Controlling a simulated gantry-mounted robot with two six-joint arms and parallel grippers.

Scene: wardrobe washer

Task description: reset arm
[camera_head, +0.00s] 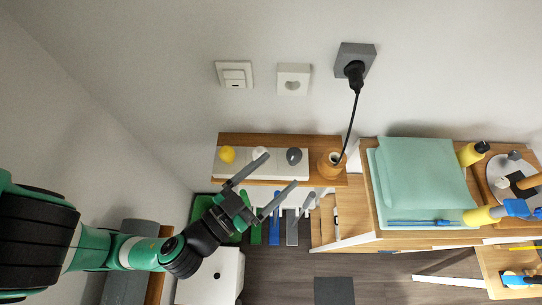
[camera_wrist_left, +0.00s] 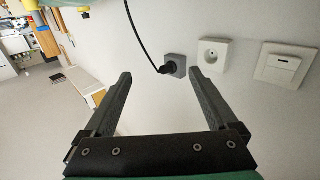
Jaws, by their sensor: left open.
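My left gripper (camera_head: 281,180) is open and empty. In the head view its two grey fingers reach up and to the right, in front of the narrow wooden shelf (camera_head: 335,182). My left arm comes in from the left in green and black. My right gripper does not show in either view.
A grey socket (camera_head: 356,62) holds a black plug and cable. A white socket (camera_head: 294,79) and a switch (camera_head: 234,75) are beside it. The shelf bears yellow, white and grey knobs. Teal folded cloths (camera_head: 425,175) lie on the right-hand wooden top.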

